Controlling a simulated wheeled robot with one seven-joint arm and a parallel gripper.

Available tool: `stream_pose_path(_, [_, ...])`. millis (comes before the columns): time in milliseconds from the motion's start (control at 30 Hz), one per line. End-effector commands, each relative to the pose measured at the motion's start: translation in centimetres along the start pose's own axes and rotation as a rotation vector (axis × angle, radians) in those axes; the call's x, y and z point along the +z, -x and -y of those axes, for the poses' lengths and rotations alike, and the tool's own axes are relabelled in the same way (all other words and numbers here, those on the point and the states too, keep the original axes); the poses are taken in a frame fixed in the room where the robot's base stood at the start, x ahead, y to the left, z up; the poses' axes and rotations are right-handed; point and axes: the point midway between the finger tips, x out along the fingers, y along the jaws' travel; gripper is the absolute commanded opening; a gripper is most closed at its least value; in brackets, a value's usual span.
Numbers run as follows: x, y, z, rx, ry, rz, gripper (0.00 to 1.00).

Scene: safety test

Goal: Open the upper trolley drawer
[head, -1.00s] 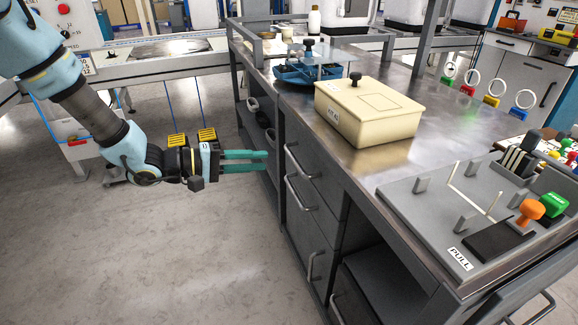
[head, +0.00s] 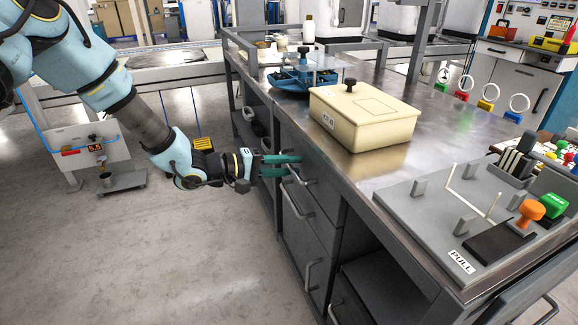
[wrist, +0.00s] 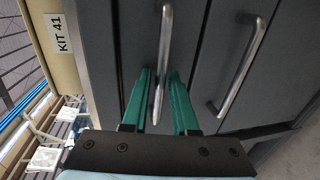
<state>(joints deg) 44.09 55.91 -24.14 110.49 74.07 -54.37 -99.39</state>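The trolley (head: 350,215) is dark grey with a steel top, and its drawer fronts face my gripper. The upper drawer (head: 322,180) is closed, with a metal bar handle (wrist: 164,40) that runs between my fingers in the wrist view. My gripper (head: 300,163) has two green fingers pointing at the drawer front, and they also show in the wrist view (wrist: 160,74). The fingers are apart, one on each side of the handle, with gaps beside the bar. The fingers partly hide this handle in the head view. The handle of the drawer below (wrist: 240,68) is to the right in the wrist view.
A cream lidded box (head: 365,120) labelled KIT 41 stands on the trolley top near the edge above the drawers. A blue tray (head: 290,77) is behind it, and a grey fixture (head: 420,215) marked PULL is at the right.

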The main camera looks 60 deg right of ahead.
Motion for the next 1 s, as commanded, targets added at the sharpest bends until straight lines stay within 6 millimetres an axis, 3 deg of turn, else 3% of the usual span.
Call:
stream_pose_path(33, [0.0,0.01,0.0,0.0,0.0,0.0,0.21])
stream_pose_path(233, [0.01,0.03,0.01,0.0,0.0,0.0,0.0])
stream_pose_path(1000, [0.01,0.05,0.04,-0.001,0.0,0.0,0.0])
